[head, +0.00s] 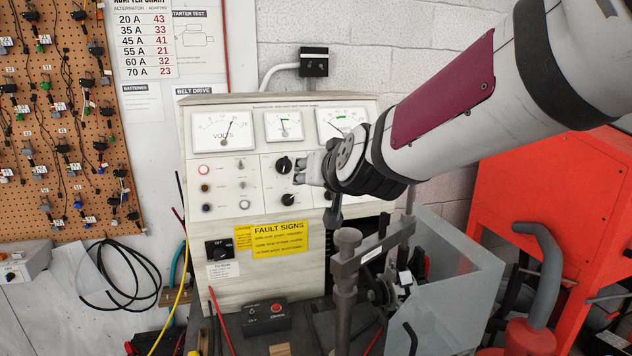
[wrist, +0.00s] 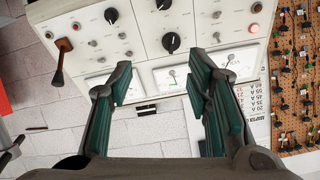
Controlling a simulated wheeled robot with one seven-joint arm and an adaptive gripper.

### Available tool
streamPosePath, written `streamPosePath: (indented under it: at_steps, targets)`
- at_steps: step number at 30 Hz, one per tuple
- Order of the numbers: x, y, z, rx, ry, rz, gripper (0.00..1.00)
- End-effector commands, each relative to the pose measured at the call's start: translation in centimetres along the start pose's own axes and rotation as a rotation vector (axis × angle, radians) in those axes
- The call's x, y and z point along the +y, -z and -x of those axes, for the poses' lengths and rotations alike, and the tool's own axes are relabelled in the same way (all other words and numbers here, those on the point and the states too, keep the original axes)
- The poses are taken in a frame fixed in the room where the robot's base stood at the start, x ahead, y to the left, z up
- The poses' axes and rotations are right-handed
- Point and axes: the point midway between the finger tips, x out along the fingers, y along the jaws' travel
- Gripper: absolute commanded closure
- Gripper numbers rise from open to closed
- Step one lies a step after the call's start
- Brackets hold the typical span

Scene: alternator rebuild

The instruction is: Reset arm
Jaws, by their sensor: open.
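My arm comes in from the upper right of the head view, and my gripper (head: 312,172) is in front of the test bench panel (head: 220,270), near its black knobs. In the wrist view my gripper (wrist: 168,100) is open, its two green-padded fingers wide apart with nothing between them. The wrist view shows the panel upside down, with a black knob (wrist: 170,43) beyond the gap between the fingers. My gripper hides part of the panel's right side in the head view. I cannot tell whether a fingertip touches the panel.
A grey clamp post (head: 346,270) stands below my gripper beside a clear shield (head: 455,290). A red cabinet (head: 560,190) is at the right. A pegboard with adapters (head: 60,120) hangs at the left. A small box with a red button (head: 265,317) sits on the bench.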

Motion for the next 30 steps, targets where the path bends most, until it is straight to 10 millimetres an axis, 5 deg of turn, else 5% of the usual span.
streamPosePath:
  at_steps: [5, 18, 24, 30]
  targets:
    - [3.9, -2.8, 7.8, -0.168, -0.034, 0.043, 0.55]
    - [12.7, -15.2, 26.6, -0.596, -0.251, 0.033, 0.55]
    - [13.9, -17.8, 29.9, -0.674, -0.302, 0.016, 0.55]
    - [14.0, -18.0, 30.1, -0.682, -0.305, 0.014, 0.55]
